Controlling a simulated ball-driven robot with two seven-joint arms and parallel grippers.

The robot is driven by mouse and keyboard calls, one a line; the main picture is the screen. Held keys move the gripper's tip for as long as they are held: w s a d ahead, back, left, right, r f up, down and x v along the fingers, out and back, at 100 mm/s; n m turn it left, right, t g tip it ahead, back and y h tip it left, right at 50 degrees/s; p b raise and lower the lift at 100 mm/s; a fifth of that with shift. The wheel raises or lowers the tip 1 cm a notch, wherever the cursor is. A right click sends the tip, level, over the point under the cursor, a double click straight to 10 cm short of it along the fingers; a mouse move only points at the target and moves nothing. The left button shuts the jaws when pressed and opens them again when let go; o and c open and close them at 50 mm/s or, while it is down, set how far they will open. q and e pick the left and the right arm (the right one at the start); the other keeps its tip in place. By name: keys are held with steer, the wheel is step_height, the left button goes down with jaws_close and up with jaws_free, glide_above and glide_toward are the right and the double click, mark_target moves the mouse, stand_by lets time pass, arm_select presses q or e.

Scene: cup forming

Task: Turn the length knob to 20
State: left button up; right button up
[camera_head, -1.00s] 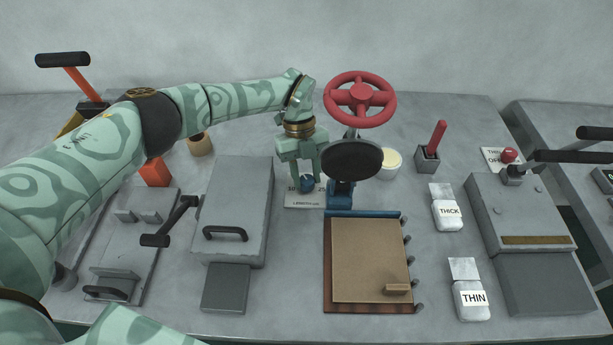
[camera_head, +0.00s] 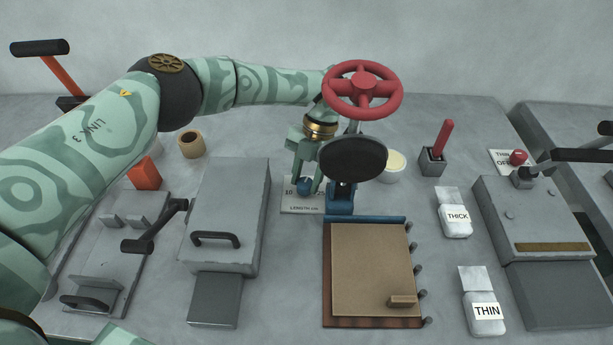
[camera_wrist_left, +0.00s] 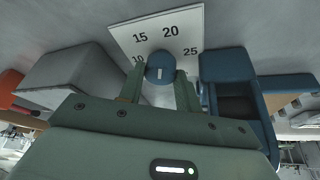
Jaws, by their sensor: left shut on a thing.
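The length knob (camera_head: 304,186) is a small blue round knob on a white dial plate (camera_head: 310,208) marked "LENGTH". In the left wrist view the knob (camera_wrist_left: 160,66) sits between the fingertips of my left gripper (camera_wrist_left: 159,78), which is shut on it. The plate there (camera_wrist_left: 183,20) shows 10, 15, 20 and 25. A short white mark on the knob stands nearly upright in that view; I cannot tell exactly which value it points to. In the head view my left gripper (camera_head: 306,178) reaches down onto the knob. My right gripper is not in view.
A blue block (camera_head: 340,201) stands just right of the knob, under a black disc (camera_head: 352,158) and a red handwheel (camera_head: 362,87). A grey box with a handle (camera_head: 230,215) is to the left. A brown board (camera_head: 372,270) lies in front.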

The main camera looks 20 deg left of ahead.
arm_select(q)
steer(key=shift+m+y, duration=0.3)
steer(key=shift+m, duration=0.6)
steer(key=o, duration=1)
